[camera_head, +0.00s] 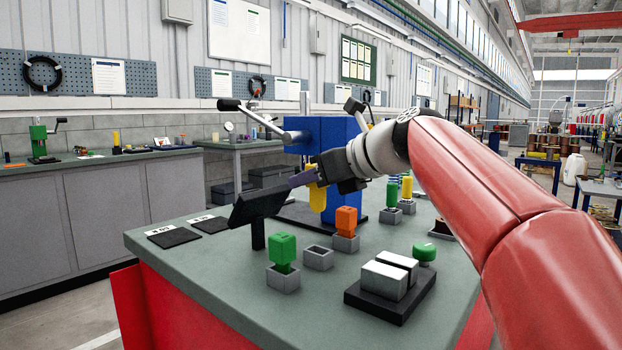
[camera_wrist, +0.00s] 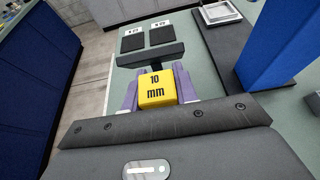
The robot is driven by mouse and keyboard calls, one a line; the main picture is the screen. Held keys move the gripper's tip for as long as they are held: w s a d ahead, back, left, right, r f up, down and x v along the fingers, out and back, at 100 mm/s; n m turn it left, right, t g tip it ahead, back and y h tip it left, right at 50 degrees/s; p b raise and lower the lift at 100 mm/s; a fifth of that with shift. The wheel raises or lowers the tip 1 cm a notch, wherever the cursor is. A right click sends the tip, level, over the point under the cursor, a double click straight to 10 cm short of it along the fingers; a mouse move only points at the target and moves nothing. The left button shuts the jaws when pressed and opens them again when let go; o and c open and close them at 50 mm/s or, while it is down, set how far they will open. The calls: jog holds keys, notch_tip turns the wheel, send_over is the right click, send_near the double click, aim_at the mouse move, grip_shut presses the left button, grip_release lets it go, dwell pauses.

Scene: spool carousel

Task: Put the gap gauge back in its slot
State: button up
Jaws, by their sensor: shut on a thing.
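My gripper (camera_head: 306,178) is shut on a yellow gap gauge (camera_head: 317,199) and holds it above the bench. In the wrist view the gauge (camera_wrist: 157,92) sits between the two purple fingers and reads "10 mm". A small grey socket (camera_head: 318,258) on the bench stands empty, below the held gauge in the picture. Beside it, a green gauge (camera_head: 283,249) and an orange gauge (camera_head: 346,221) stand upright in grey sockets. Farther back, another green gauge (camera_head: 392,195) and another yellow gauge (camera_head: 407,187) stand in sockets.
A black tilted plate on a post (camera_head: 258,206) stands left of the gauge, close to my gripper. A blue machine (camera_head: 325,135) with lever handles rises behind. Two silver blocks (camera_head: 384,281) sit on a black base at the front. Two dark pads (camera_head: 174,238) lie at left.

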aim_at(311, 209)
jog(key=shift+s, duration=0.1)
jog(key=shift+f+b, duration=1.95)
jog(key=shift+f, duration=0.95)
jog(key=shift+p, duration=1)
jog(key=shift+f+b, duration=1.3)
jog(key=shift+f, duration=0.75)
jog(key=o, duration=1.2)
jog(key=shift+c, duration=0.2)
jog(key=shift+d, duration=0.1)
jog(key=shift+v, duration=3.9)
